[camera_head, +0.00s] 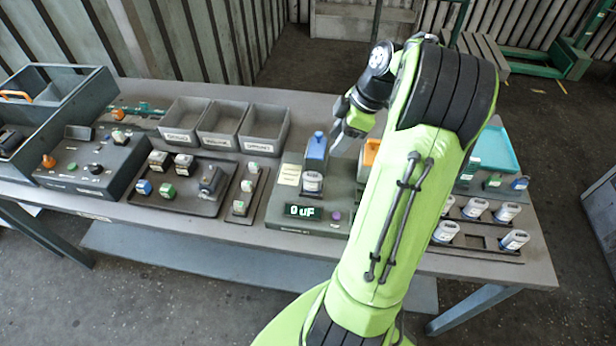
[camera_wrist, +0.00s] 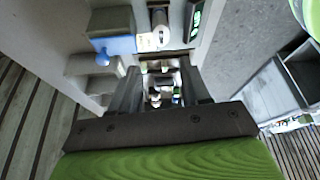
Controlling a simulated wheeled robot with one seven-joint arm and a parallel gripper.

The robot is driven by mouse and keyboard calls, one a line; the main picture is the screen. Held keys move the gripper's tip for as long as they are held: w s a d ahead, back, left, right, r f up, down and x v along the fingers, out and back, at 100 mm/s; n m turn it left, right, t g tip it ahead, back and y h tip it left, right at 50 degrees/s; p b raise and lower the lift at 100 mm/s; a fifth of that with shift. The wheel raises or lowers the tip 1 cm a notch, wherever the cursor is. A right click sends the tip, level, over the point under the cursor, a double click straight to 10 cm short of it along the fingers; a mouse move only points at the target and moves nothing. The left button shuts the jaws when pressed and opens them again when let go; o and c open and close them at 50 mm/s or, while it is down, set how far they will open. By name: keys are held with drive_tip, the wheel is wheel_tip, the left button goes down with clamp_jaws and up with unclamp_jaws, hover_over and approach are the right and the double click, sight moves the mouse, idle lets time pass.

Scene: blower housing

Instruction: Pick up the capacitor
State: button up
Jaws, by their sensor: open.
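A white capacitor (camera_head: 312,182) with a dark label stands at the front of the grey tester (camera_head: 290,222), behind its display reading "0 uF". It also shows near the top of the wrist view (camera_wrist: 160,30). Several similar capacitors (camera_head: 475,208) sit in a dark tray at the right, partly hidden by my arm. My gripper (camera_head: 340,132) is above the back of the tester, behind and right of the blue block, apart from the capacitor. In the wrist view its fingers (camera_wrist: 160,88) are spread, with no held object visible between them.
A blue block (camera_head: 316,148) stands just behind the tester's capacitor. An orange part (camera_head: 371,152) is partly hidden by my arm. Grey bins (camera_head: 222,122) stand left of the tester. A parts tray (camera_head: 185,190) and control box (camera_head: 92,165) lie farther left.

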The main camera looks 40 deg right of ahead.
sight(313, 176)
drive_tip(key=b+x, duration=0.2)
drive_tip(key=x, duration=1.3)
drive_tip(key=shift+a+f, duration=0.1)
drive_tip(key=shift+f, duration=0.25)
drive_tip(key=shift+s, duration=0.1)
drive_tip(key=c, duration=0.6)
wheel_tip(313, 176, up, 10)
drive_tip(key=shift+r+p, duration=0.1)
drive_tip(key=shift+p, duration=0.4)
drive_tip(key=shift+c, duration=0.4)
